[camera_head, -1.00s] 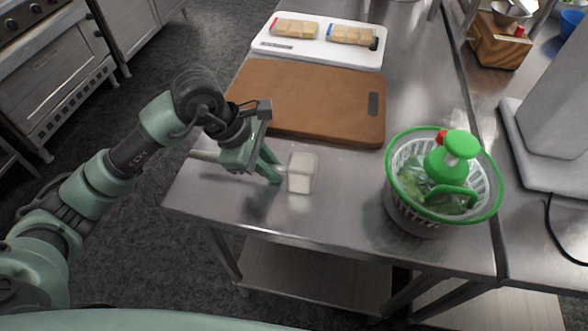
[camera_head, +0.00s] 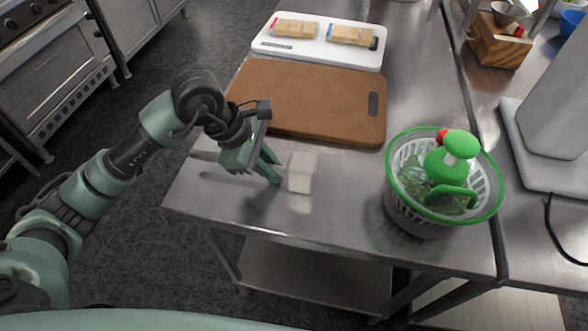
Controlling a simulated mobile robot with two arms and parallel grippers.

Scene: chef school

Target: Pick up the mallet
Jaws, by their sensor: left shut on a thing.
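The mallet (camera_head: 301,172) has a pale, whitish block-shaped head and is near the front left of the steel table. Most of its handle is hidden behind my left gripper. My left gripper (camera_head: 272,174) is shut on the mallet, just left of the head, with its fingers pointing down at the table. I cannot tell whether the mallet is clear of the tabletop. My right gripper does not show.
A brown cutting board (camera_head: 310,98) lies just behind the mallet. A white board (camera_head: 318,44) with wrapped blocks lies farther back. A green-rimmed salad spinner (camera_head: 398,205) stands to the right. The steel table (camera_head: 340,225) is bare in front.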

